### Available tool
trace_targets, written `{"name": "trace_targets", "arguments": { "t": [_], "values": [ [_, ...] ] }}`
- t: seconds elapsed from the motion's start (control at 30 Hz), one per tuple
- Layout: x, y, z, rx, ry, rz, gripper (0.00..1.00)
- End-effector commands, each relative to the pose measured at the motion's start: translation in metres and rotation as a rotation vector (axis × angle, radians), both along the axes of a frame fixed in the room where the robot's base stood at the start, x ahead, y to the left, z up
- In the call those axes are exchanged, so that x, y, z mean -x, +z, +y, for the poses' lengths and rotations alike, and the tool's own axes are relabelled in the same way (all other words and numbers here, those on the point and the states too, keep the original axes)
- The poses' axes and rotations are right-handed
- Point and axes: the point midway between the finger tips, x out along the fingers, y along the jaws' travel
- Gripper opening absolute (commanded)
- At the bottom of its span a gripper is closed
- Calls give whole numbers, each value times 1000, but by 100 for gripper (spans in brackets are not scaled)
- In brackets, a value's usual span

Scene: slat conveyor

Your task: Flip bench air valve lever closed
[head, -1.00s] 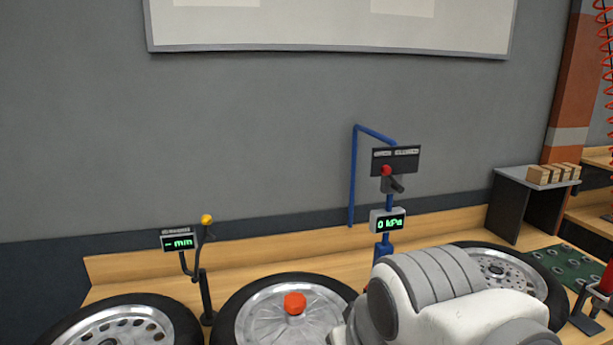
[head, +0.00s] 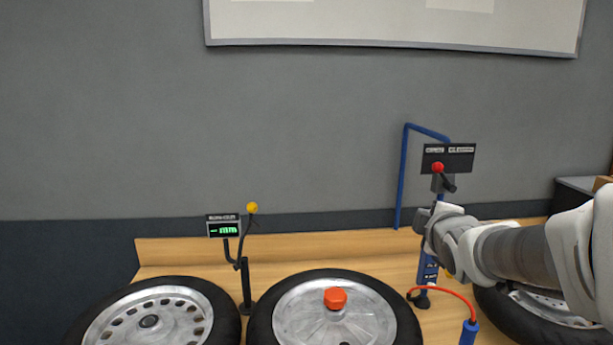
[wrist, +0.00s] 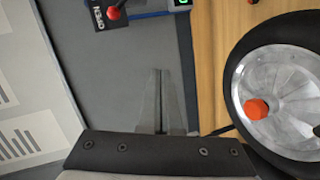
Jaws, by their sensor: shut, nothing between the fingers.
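The air valve lever has a red ball knob (head: 437,168) and a dark body slanting down to the right. It sits at the lower edge of a dark two-label sign (head: 462,158) on a blue post. In the wrist view, the red knob (wrist: 113,12) is at the top edge beside a label reading OPEN. My gripper (head: 421,218) is below the lever, in front of the post, apart from the knob. In the wrist view, my gripper (wrist: 160,75) has its fingers together and empty, over the grey wall. The lever's far end is cut off there.
Wheels lie on the bench, the middle one (head: 288,322) with an orange knob (head: 335,298). A gauge stand with a green display (head: 223,230) stands left. A red hose with a blue handle (head: 468,333) is below my arm. The wall left of the post is clear.

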Motion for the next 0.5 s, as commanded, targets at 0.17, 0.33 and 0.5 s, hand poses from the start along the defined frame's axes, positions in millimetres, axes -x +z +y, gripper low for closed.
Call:
{"name": "trace_targets", "arguments": {
  "t": [0.17, 0.33, 0.5],
  "values": [
    [-33, -2, -19, 288, 82, -95, 0],
    [-51, -1, -29, 510, 135, -171, 0],
    [-59, 0, -32, 632, 160, -215, 0]
  ]
}}
